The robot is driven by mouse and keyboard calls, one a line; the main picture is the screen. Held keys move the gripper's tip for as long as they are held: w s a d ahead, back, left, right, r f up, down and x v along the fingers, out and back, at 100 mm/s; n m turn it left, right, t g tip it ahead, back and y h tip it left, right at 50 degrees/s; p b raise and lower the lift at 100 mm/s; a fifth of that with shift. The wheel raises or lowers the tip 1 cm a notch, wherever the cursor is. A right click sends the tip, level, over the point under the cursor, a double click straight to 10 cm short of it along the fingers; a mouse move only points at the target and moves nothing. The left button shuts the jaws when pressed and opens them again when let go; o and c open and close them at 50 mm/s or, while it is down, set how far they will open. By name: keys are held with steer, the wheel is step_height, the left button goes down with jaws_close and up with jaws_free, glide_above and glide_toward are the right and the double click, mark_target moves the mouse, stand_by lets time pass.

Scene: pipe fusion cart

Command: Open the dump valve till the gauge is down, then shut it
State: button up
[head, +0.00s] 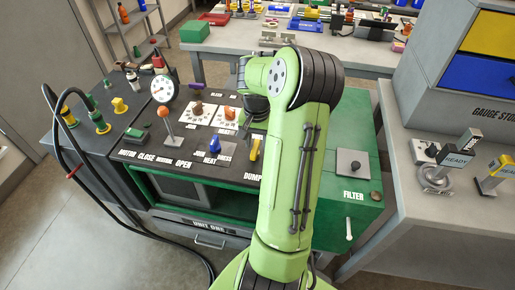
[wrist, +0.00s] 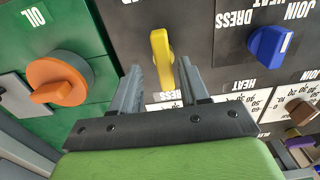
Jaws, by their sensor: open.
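The yellow dump valve handle (head: 255,148) stands on the dark top of the green cart, above the DUMP label. In the wrist view the yellow handle (wrist: 161,58) points nearly up and down the picture. My gripper (wrist: 159,76) is open, with one finger on each side of the handle's lower part; a gap shows on both sides. Whether the fingertips are level with the handle in depth I cannot tell. The white round gauge (head: 162,89) stands at the cart's back left; its needle is too small to read surely. In the head view my arm hides most of my gripper.
A blue knob (wrist: 269,47) and an orange OIL knob (wrist: 58,82) flank the handle in the wrist view. A red-topped lever (head: 165,115) stands left on the panel. Black hoses (head: 68,150) loop at the cart's left. A grey bench (head: 430,225) stands right.

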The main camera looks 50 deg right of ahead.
steer(key=shift+f, duration=0.8)
steer(key=shift+c, duration=0.4)
steer(key=shift+a, duration=0.1)
steer(key=c, duration=0.7)
steer(key=shift+w+a, duration=0.1)
steer(key=shift+w, duration=0.05)
jaws_close()
